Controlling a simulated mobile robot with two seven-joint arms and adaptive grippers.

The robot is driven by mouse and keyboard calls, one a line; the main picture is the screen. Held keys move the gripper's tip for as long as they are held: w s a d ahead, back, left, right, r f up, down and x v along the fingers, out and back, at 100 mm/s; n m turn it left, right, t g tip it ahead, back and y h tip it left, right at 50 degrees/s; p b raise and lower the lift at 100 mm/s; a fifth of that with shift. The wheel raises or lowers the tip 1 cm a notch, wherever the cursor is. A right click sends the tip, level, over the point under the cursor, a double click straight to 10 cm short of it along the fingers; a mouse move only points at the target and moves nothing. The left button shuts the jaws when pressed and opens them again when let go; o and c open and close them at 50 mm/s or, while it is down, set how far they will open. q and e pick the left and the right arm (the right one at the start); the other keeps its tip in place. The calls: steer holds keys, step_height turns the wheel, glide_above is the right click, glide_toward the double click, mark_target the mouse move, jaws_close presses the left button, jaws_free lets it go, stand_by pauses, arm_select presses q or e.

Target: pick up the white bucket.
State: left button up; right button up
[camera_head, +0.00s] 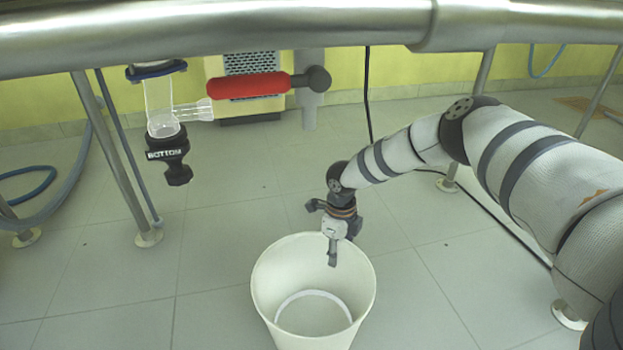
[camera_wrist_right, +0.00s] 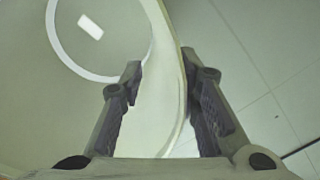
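The white bucket (camera_head: 268,280) stands upright on the floor at the bottom centre of the head view, open at the top. My right gripper (camera_head: 333,252) points down at its far rim, right of centre, with a finger in front of the inner wall. In the right wrist view the bucket's wall and rim (camera_wrist_right: 166,60) run between the two spread fingers of my right gripper (camera_wrist_right: 162,72). The left finger is on the inner side, apart from the wall. The right finger is outside, close to the rim; I cannot tell if it touches. My left gripper is out of view.
A large metal pipe (camera_head: 220,32) crosses the top of the head view. A glass outlet with a black valve (camera_head: 168,155) and a red cylinder (camera_head: 248,85) hang at upper left. Metal legs (camera_head: 118,160) stand on the tiles. The floor around the bucket is mostly clear.

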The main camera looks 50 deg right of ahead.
step_height(320, 180, down, 2)
steer(key=shift+f+b, duration=0.25)
steer(key=shift+b, duration=0.1)
jaws_close()
steer(key=shift+r, duration=0.15)
